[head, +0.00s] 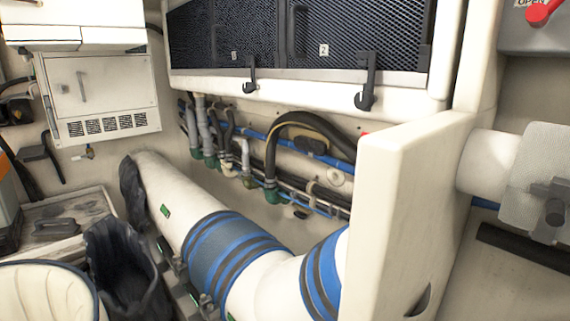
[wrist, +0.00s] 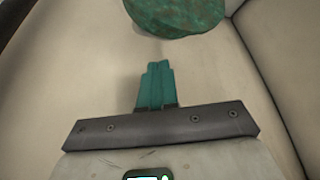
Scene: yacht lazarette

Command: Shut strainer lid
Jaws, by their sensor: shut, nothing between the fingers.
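In the wrist view, my gripper (wrist: 158,68) shows two teal fingers pressed together, with nothing between them. A round, mottled green piece (wrist: 180,14), like corroded metal, lies just beyond the fingertips at the top edge. A gap shows between it and the fingertips. It is cut off by the frame, and I cannot tell for sure whether it is the strainer lid. In the head view I cannot make out my gripper or clearly identify the strainer.
In the head view, a thick white hose (head: 167,185) with blue and black bands runs along the lower middle. Several thin hoses with green fittings (head: 270,196) line the wall. A cream panel (head: 400,210) stands at the right. An open dark bag (head: 120,270) sits lower left.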

